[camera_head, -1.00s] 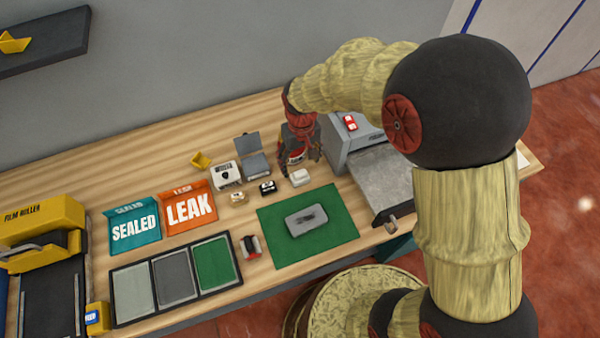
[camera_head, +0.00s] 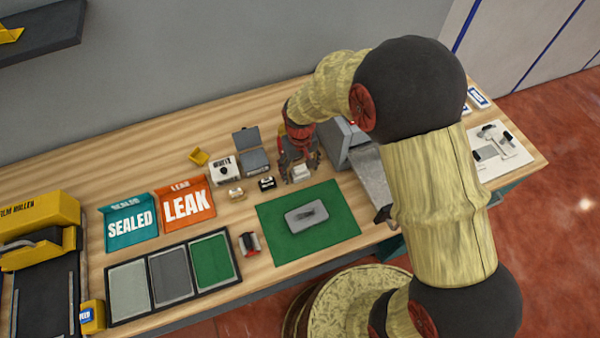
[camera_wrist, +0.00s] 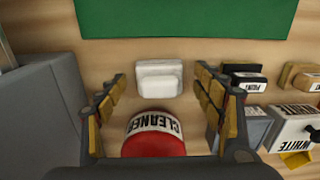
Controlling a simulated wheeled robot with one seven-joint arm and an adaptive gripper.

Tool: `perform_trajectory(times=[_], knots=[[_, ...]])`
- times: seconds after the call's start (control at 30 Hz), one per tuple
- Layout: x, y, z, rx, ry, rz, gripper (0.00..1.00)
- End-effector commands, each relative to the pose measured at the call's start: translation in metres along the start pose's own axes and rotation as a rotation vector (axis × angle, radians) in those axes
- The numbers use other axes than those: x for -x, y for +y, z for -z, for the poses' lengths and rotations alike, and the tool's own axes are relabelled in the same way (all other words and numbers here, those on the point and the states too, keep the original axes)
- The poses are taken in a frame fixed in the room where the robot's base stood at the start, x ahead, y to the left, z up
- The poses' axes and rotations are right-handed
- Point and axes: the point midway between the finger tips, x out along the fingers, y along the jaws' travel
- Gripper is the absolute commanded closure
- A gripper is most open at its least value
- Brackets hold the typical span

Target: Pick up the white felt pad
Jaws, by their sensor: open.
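The white felt pad (camera_wrist: 159,79) is a small stepped white block on the wooden bench, just beyond the green mat's edge. In the head view the pad (camera_head: 301,172) shows between my gripper's fingers. My gripper (camera_wrist: 160,74) is open, with one finger on each side of the pad in the wrist view and a gap on both sides. In the head view my gripper (camera_head: 301,177) points down at the pad. I cannot tell how high the fingertips are above the bench.
A red cleaner container (camera_wrist: 153,136) stands close behind the pad, between the fingers in the wrist view. Black (camera_wrist: 245,81) and tan (camera_wrist: 301,77) blocks sit to the right there. A grey machine (camera_wrist: 40,110) stands at left. The green mat (camera_head: 335,225) holds a grey block (camera_head: 307,216).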

Motion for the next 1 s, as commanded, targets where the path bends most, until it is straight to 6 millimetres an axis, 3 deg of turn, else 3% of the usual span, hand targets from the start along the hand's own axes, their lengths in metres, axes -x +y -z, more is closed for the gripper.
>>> perform_trajectory(times=[0.07,0.9,1.0], knots=[[0.0008,0.0,0.0001,0.0,0.0,0.0,0.32],[-0.0001,0.0001,-0.0008,0.0,-0.002,0.0,0.8],[-0.0005,0.0001,-0.0011,0.0,-0.002,0.0,0.8]])
